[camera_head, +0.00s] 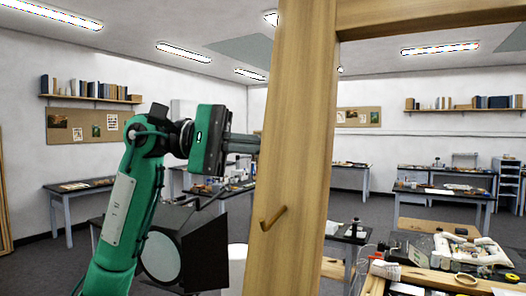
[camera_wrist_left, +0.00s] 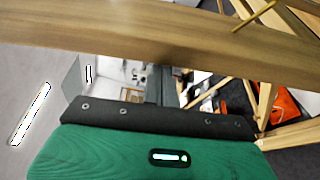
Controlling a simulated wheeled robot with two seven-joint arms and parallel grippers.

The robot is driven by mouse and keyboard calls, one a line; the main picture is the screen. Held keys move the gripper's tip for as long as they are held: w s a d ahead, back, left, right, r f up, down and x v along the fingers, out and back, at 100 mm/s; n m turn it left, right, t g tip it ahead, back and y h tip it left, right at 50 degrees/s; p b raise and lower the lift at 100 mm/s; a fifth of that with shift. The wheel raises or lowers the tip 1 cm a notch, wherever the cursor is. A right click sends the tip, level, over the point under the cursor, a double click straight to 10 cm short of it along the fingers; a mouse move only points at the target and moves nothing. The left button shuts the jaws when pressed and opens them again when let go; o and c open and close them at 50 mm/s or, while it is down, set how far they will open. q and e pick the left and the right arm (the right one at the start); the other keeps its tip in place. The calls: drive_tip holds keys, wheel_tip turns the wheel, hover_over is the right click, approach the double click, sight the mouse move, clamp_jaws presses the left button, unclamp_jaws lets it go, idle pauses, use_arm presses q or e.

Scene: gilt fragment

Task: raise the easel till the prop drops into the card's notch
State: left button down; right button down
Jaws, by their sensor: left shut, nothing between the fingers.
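The easel's wooden post (camera_head: 290,150) stands tall in the foreground of the head view, joined to a top rail (camera_head: 430,18). A small wooden peg (camera_head: 273,219) sticks out of the post. My left gripper (camera_head: 255,144) is shut and empty, level with the post's upper half; its fingers reach the post's left edge. In the left wrist view a wooden beam (camera_wrist_left: 150,40) crosses above the gripper body and covers the fingertips; contact cannot be told. Slim wooden bars (camera_wrist_left: 212,92) show beyond it; I cannot tell whether one is the prop. No card or notch can be made out.
A black lamp-like box with a pale disc (camera_head: 162,257) stands behind my left arm. A cluttered bench (camera_head: 450,280) is at the lower right. Worktables (camera_head: 440,192) line the room behind. An orange item (camera_wrist_left: 285,105) lies beyond the frame in the wrist view.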

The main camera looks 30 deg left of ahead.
use_arm(q)
drive_tip(key=b+v, duration=0.5)
drive_tip(key=v, duration=0.9)
